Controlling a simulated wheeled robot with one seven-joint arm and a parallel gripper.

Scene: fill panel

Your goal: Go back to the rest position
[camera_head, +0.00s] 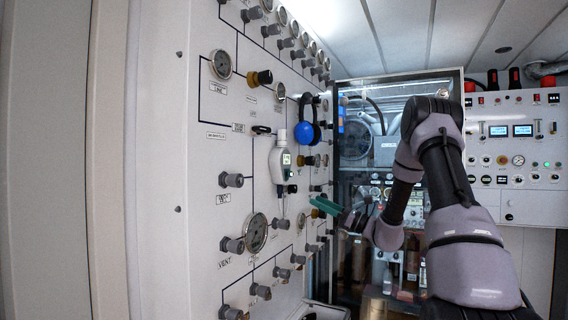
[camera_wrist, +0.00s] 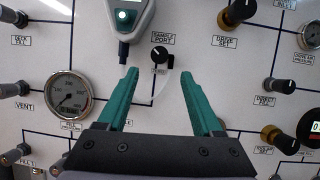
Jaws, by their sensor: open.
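My gripper (camera_head: 326,206) is at the panel, with green fingers pointing at its face. In the wrist view my gripper (camera_wrist: 157,88) is open and empty. Its fingers stand to either side of the area below a black knob (camera_wrist: 159,54) labelled "SAMPLE PORT". The grey-white handheld meter (camera_head: 281,163) is on the panel above the gripper in the head view. Its lower part (camera_wrist: 130,18) shows at the top of the wrist view, with a lit green button. Whether the fingertips touch the panel I cannot tell.
The white fill panel (camera_head: 160,190) stands on the left with several gauges and knobs. A blue headset (camera_head: 304,133) hangs on it. A round gauge (camera_wrist: 68,95) lies left of the fingers. A control box (camera_head: 520,205) is at the right, and a glass-fronted cabinet (camera_head: 400,82) stands behind my arm.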

